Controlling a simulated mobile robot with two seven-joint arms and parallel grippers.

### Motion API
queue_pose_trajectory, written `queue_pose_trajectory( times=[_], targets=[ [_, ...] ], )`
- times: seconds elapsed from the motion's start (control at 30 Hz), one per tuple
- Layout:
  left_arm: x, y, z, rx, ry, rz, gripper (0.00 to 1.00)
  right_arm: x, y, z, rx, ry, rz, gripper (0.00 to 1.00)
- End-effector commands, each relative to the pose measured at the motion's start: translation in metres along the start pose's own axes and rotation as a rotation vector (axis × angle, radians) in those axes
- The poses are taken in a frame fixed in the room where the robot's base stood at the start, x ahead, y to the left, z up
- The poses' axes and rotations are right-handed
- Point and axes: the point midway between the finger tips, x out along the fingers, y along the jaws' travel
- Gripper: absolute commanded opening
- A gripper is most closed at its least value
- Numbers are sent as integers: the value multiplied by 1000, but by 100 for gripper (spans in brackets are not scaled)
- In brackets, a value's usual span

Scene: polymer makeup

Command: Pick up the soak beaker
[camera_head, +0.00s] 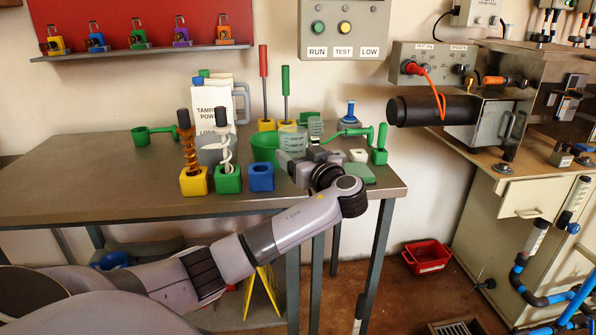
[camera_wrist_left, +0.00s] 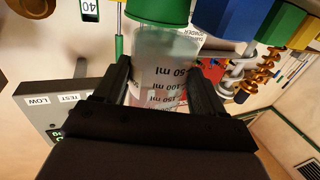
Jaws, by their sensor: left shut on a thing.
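A clear beaker (camera_wrist_left: 165,70) with printed ml marks, which I take for the soak beaker, sits between the two dark fingers of my left gripper (camera_wrist_left: 160,78) in the left wrist view. The gripper is shut on it. In the head view the clear beaker (camera_head: 293,138) shows just behind my left gripper (camera_head: 298,161) over the bench; the gripper hides its lower part. I cannot tell whether it touches the bench top. My right gripper is not in view.
A green container (camera_head: 264,148) stands close left of the beaker. Green (camera_head: 228,180), yellow (camera_head: 194,181) and blue (camera_head: 261,177) blocks stand in front left. A green funnel-like tool (camera_head: 360,133) is close right. The bench's (camera_head: 90,185) left part is clear.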

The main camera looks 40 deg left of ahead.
Motion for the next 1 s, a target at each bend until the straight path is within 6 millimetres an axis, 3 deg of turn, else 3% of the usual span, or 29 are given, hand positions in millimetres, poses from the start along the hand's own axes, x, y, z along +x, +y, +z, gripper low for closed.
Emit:
queue_pose_trajectory(
  times=[0.03, 0.3, 0.5, 0.7, 1.0],
  targets=[
    [0, 1, -18, -10, 3, 1, 29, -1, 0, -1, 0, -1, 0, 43],
    [0, 0, -91, -10, 1, 1, 29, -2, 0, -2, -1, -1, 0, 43],
    [0, 0, -128, -6, 1, 0, 29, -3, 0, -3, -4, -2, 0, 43],
    [0, 0, -144, -2, 1, -1, 29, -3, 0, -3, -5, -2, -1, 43],
    [0, 0, -145, -2, 2, -1, 29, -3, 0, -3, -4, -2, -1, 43]
  ],
)
